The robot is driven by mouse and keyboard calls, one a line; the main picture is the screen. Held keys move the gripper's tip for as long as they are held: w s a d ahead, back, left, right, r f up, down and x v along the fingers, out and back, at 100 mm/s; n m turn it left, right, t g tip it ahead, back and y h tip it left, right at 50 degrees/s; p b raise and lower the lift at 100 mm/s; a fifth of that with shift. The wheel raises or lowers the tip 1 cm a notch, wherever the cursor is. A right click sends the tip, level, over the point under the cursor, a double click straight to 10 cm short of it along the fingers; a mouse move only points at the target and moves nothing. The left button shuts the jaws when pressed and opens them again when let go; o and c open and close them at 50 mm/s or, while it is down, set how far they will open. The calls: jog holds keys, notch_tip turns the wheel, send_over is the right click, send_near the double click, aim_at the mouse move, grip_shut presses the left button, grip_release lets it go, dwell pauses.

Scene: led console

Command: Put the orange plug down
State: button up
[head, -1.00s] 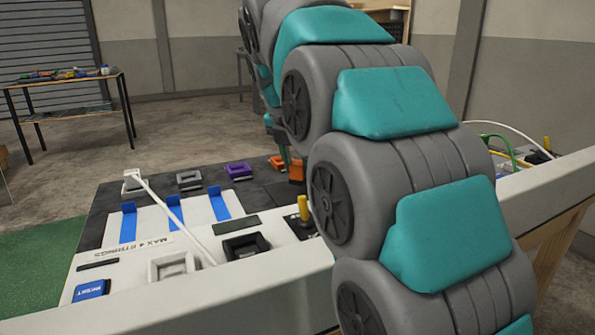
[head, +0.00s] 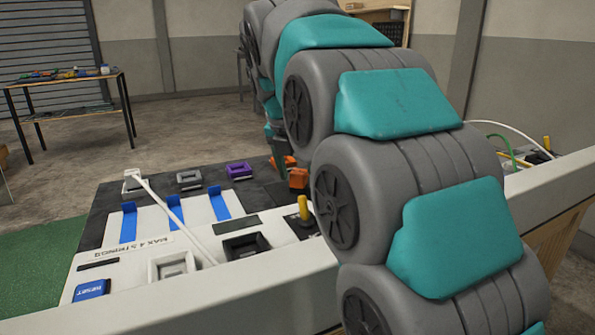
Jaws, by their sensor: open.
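The orange plug (head: 298,178) is a small block on the dark console top, just left of my large arm link. My gripper (head: 281,155) shows only as a narrow dark part behind and above it, mostly hidden by my arm. Its jaws are open and the plug appears apart from them; exact contact cannot be made out. An orange socket-like piece (head: 288,161) lies just behind the plug, partly covered by my gripper.
A purple socket (head: 239,171), a grey socket (head: 189,180) and a white plug with a cable (head: 133,183) line the console's back. Blue strips (head: 175,209), a black socket (head: 245,247), a yellow-topped lever (head: 303,208) and a blue reset button (head: 91,289) stand nearer.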

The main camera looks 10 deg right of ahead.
jog(key=shift+r, duration=0.1)
jog(key=p+v, duration=0.2)
jog(key=v, duration=1)
jog(key=shift+p, duration=0.3)
jog(key=shift+s, duration=0.1)
